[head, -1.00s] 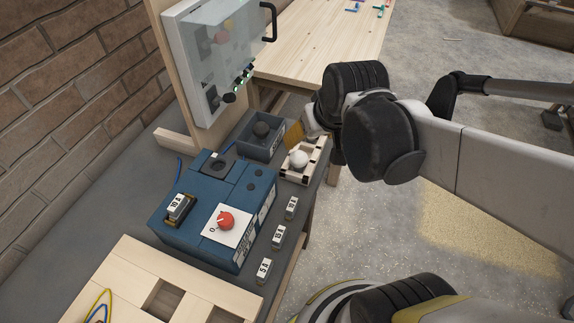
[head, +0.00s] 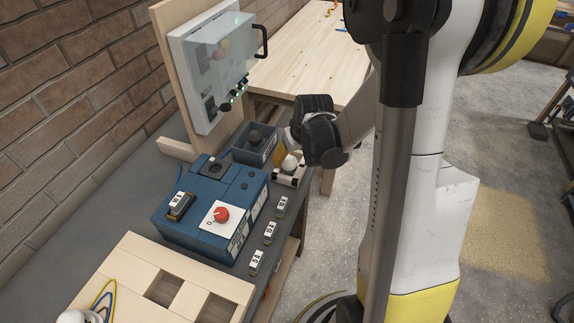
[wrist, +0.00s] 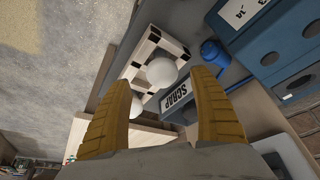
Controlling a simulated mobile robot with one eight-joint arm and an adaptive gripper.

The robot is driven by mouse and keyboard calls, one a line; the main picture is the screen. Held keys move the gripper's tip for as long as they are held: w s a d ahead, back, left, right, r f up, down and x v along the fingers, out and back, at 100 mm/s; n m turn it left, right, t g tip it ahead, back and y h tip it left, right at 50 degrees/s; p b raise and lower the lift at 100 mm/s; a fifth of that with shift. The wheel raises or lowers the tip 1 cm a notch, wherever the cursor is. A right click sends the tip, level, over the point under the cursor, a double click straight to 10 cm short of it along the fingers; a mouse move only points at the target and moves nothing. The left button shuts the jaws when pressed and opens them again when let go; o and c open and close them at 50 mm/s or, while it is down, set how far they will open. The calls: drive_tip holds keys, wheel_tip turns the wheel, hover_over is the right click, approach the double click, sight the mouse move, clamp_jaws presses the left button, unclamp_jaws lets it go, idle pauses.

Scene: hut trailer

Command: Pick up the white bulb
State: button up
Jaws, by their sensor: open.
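A white bulb (head: 290,163) sits in a small light wooden crate (head: 289,181) near the right edge of the grey bench. In the wrist view, the round bulb (wrist: 161,72) shows just ahead of my fingertips, with the crate (wrist: 150,42) around its base. My gripper (wrist: 163,85) is open, its two yellow ribbed fingers apart with nothing visibly held. In the head view one yellow finger shows (head: 280,152) close beside the crate; the rest is hidden behind my wrist. A second white round thing (wrist: 136,107) shows beside the left finger, partly hidden.
A blue bin (head: 256,150), labelled SCRAP in the wrist view (wrist: 178,97), holds a dark round object beside the crate. A blue box with a red knob (head: 221,215) and several fuse blocks (head: 270,233) stand nearer. A panel (head: 215,75) rises behind.

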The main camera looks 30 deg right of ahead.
sight(289, 159)
drive_tip(key=b+x, duration=0.1)
drive_tip(key=x, duration=0.4)
drive_tip(key=shift+w+a+b, duration=0.2)
drive_tip(key=shift+b, duration=0.15)
drive_tip(key=shift+r, duration=0.1)
drive_tip(key=c, duration=1)
drive_tip(key=shift+r, duration=0.1)
